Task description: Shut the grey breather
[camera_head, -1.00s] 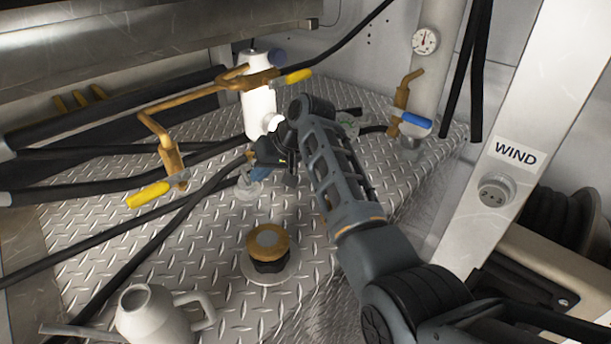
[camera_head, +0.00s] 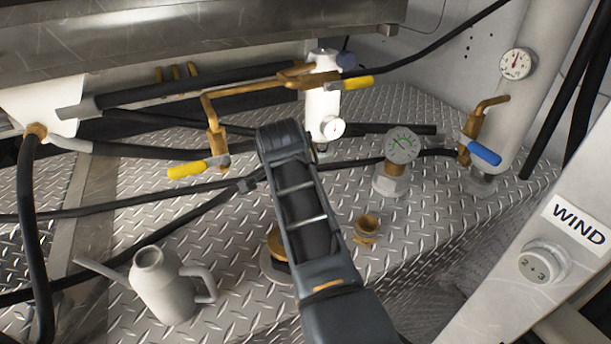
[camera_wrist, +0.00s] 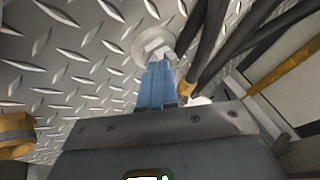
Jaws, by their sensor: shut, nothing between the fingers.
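A pale grey round fitting with a faceted top (camera_wrist: 150,42), which looks like the grey breather, sits on the tread-plate deck (camera_wrist: 60,60) in the wrist view. My gripper (camera_wrist: 157,66) has its blue fingers shut with nothing between them, their tips right at this fitting. I cannot tell whether they touch it, or whether it is open or shut. In the head view my own arm hides the gripper and this fitting. A brass-capped fitting with a dark body (camera_head: 274,246) is partly hidden by my arm.
A grey jug (camera_head: 165,285) stands at the front left. Yellow-handled valve (camera_head: 198,167), blue-handled valve (camera_head: 482,152), a white cylinder (camera_head: 323,100) and black hoses surround the deck.

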